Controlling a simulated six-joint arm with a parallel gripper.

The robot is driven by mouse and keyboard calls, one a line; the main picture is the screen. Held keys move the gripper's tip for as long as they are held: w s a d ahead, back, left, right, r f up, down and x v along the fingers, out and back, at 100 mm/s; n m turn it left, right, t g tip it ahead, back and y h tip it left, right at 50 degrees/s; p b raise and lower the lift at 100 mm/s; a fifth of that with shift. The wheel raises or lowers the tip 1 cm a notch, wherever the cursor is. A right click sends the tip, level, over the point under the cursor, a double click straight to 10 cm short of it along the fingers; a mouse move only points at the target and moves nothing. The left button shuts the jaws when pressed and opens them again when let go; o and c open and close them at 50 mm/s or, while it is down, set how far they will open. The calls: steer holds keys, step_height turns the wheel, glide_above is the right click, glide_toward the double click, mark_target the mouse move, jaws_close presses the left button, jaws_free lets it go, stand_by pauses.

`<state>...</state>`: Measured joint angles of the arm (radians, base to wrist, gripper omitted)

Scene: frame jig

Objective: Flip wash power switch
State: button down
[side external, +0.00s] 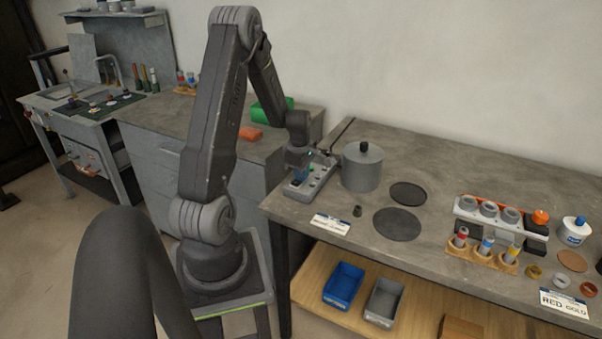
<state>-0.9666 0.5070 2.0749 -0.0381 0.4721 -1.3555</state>
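A small grey power box (308,182) with a row of small switches or knobs on its top sits near the left edge of the right-hand workbench. My gripper (299,165) points down over the far left part of this box, very close to it or touching it. A blue part shows just under the gripper. The fingers are small and partly hidden, so I cannot tell whether they are open. I cannot make out the wash switch or its position.
A grey lidded pot (362,170) stands just right of the box. Dark round discs (398,224), a small dark cap (357,211) and a label card (332,224) lie nearby. A rack of vials (487,245) stands further right. Bins (343,285) sit on the lower shelf.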

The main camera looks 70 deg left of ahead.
steer(key=shift+s+d+f, duration=0.15)
steer(key=shift+s+d, duration=0.05)
steer(key=shift+d, duration=0.05)
steer(key=shift+s+d, duration=0.45)
steer(key=shift+r, duration=0.3)
steer(key=shift+r, duration=0.25)
step_height(320, 180, up, 13)
steer(key=s+d, duration=0.1)
steer(key=shift+s+d, duration=0.15)
steer(key=shift+s, duration=0.05)
steer(key=shift+r, duration=0.1)
